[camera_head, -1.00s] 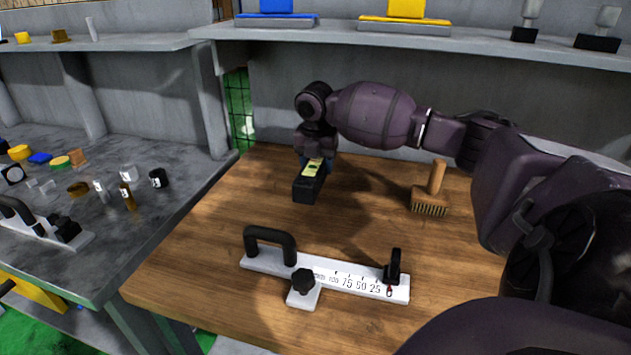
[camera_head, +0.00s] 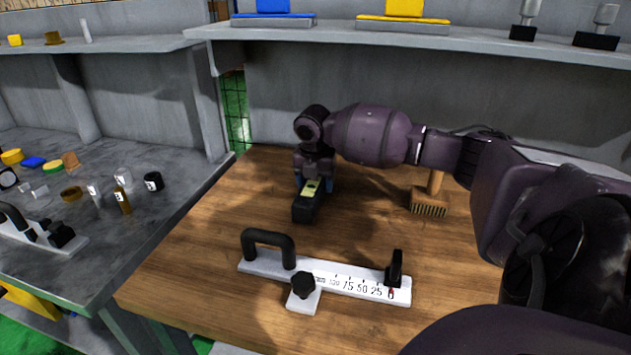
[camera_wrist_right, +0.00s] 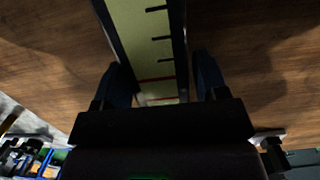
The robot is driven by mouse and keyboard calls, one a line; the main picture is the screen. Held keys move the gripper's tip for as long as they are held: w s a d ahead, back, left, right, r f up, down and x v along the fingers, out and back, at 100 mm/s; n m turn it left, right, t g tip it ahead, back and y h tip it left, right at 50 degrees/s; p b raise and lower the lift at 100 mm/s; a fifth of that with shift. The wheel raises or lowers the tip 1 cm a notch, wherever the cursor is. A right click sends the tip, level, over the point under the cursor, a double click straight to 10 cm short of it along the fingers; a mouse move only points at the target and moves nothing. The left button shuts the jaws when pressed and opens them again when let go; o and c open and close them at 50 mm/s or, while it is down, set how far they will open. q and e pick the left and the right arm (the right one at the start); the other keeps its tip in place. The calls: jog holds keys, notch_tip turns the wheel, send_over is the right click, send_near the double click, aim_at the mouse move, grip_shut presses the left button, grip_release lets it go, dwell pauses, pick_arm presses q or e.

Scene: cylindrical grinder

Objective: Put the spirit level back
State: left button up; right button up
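The spirit level, a black bar with a yellow-green marked strip on top (camera_head: 307,208), is over the wooden table in the head view, left of the brush. My right gripper (camera_head: 314,184) points down at its far end. In the right wrist view the strip of the level (camera_wrist_right: 150,40) runs between the two dark fingers of the gripper (camera_wrist_right: 162,85), which close in on its sides. Whether the level's underside touches the table is not clear. My left gripper is not in view.
A white scale bar with black handle and knobs (camera_head: 340,278) lies at the table's front. A brush (camera_head: 430,203) stands right of the level under my arm. A grey shelf (camera_head: 470,45) runs behind. A cluttered grey bench (camera_head: 130,235) is at left.

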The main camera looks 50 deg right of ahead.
jog(key=shift+o, duration=0.8)
jog(key=shift+r, duration=0.1)
jog(key=r, duration=0.2)
jog(key=r+p, duration=0.1)
jog(key=r, duration=0.3)
jog(key=shift+s+a+r, duration=0.15)
jog(key=shift+a+r, duration=0.15)
jog(key=shift+r+p, duration=0.3)
jog(key=shift+r, duration=0.05)
jog(key=shift+a+r, duration=0.1)
